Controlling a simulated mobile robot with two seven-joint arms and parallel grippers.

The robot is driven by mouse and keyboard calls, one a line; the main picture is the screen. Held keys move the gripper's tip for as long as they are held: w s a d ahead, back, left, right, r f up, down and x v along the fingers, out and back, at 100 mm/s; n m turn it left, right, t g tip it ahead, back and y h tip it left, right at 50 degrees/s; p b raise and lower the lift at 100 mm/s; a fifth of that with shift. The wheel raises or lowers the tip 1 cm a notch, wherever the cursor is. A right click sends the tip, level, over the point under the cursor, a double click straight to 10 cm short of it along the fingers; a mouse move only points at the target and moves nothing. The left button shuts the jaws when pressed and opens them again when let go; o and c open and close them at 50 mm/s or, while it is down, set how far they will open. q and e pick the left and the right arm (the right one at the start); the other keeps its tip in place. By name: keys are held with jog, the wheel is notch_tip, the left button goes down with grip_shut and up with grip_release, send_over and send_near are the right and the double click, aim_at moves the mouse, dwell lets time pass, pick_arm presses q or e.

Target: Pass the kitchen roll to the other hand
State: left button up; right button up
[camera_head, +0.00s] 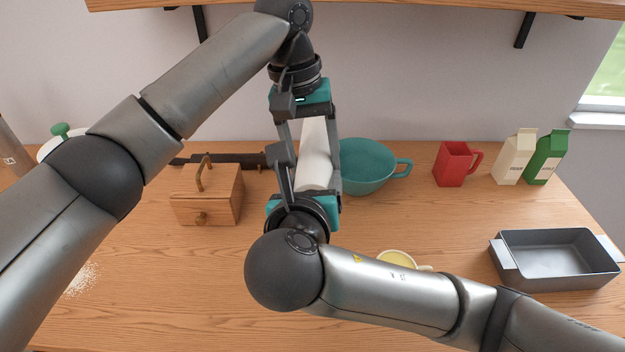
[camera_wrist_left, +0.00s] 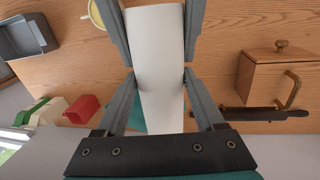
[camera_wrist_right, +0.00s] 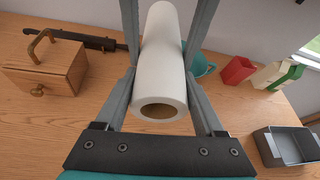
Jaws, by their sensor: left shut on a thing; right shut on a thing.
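The white kitchen roll (camera_head: 315,150) is held above the table in the middle of the head view, between my two grippers. My left gripper (camera_head: 308,125) comes from the far side and is shut on it; its fingers lie along both sides of the roll (camera_wrist_left: 156,60) in the left wrist view. My right gripper (camera_head: 312,175) comes from the near side and is also shut on the roll. In the right wrist view the roll (camera_wrist_right: 162,60) shows its open cardboard end toward the camera, with a finger on each side.
A teal bowl (camera_head: 367,168) stands just right of the roll. A wooden box (camera_head: 207,196) is to the left, with a dark long object (camera_head: 235,160) behind. A pale yellow cup (camera_head: 397,259), red jug (camera_head: 453,164), cartons (camera_head: 545,158) and grey pan (camera_head: 555,262) are right.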

pick_arm(q)
jog(key=o, duration=1.4)
jog(key=shift+c, duration=0.2)
jog(key=shift+r, duration=0.1)
